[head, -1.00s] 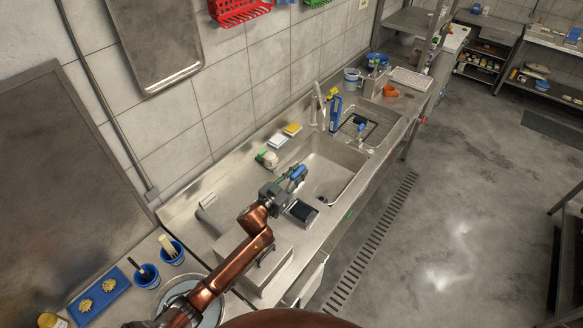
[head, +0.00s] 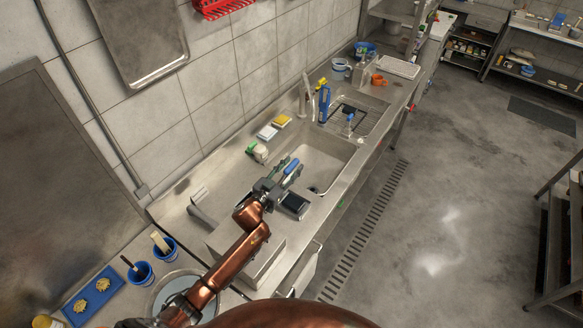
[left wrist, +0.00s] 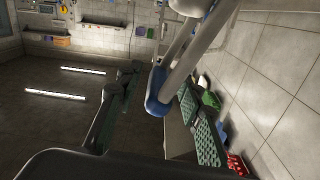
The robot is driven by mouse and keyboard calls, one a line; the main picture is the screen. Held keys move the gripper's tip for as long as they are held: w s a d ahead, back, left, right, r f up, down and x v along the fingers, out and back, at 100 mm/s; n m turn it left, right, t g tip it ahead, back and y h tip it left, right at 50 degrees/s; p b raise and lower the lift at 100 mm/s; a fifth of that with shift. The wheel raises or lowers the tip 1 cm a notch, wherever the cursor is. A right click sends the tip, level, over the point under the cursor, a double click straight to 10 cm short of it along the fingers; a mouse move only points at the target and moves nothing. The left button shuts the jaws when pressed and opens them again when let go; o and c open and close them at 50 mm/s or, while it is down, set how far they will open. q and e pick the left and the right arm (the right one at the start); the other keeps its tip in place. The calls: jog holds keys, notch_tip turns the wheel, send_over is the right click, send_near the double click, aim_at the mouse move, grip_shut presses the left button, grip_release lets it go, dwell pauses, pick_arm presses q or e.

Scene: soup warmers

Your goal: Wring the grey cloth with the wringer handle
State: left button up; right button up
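My left gripper (head: 284,172) is over the near side of the sink. A blue grip (head: 293,168), seemingly the wringer handle, shows at its fingers. In the left wrist view, the blue-ended pale bar (left wrist: 160,100) lies between my spread left fingers (left wrist: 155,115), nearer the green-padded right finger; contact is unclear. A dark-topped block (head: 295,204) sits on the near edge of the sink, just below the gripper. I cannot make out the grey cloth for certain; a pale grey sheet (head: 304,272) hangs at the counter front. My right gripper is out of view.
The sink basin (head: 325,165) lies beyond the gripper, with sponges (head: 275,127) and a green-topped item (head: 257,151) along its back. A blue bottle (head: 324,103) stands by the drying rack. Blue cups (head: 140,273) and a blue tray (head: 95,296) stand at left.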

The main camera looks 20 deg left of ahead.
pick_arm(q)
jog(key=v, duration=1.2)
